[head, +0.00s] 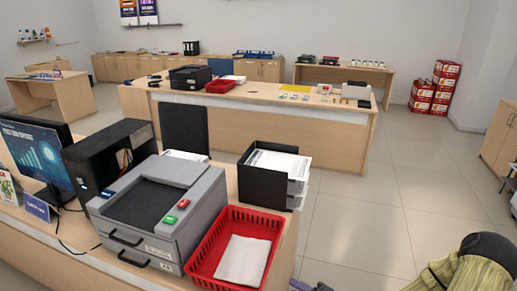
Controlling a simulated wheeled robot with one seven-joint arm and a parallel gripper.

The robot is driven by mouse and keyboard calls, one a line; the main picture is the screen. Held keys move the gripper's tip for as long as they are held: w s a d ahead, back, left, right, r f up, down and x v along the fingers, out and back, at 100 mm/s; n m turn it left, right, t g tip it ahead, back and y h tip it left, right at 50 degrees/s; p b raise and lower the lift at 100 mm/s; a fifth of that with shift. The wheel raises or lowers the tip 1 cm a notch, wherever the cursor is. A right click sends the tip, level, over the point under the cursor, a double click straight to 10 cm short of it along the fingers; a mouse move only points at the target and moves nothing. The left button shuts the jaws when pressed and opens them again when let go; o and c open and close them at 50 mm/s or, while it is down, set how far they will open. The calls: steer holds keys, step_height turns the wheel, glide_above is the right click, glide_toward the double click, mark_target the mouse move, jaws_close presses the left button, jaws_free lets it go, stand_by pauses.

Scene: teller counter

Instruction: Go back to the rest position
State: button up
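My gripper is not visible in the head view, so its state and whatever it may hold cannot be seen. The near teller counter (45,232) runs along the lower left. On it stand a grey machine (160,205) with a dark top and green and red buttons, a red basket (218,262) holding a folded white cloth or paper, and a black tray (262,182) with white papers.
A monitor (38,150) and a black case (108,150) stand left on the counter. A second counter (330,131) lies behind. Red boxes (436,90) are stacked at the back right. A yellow-green striped shape (462,275) is at bottom right. The tiled floor (365,215) between is clear.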

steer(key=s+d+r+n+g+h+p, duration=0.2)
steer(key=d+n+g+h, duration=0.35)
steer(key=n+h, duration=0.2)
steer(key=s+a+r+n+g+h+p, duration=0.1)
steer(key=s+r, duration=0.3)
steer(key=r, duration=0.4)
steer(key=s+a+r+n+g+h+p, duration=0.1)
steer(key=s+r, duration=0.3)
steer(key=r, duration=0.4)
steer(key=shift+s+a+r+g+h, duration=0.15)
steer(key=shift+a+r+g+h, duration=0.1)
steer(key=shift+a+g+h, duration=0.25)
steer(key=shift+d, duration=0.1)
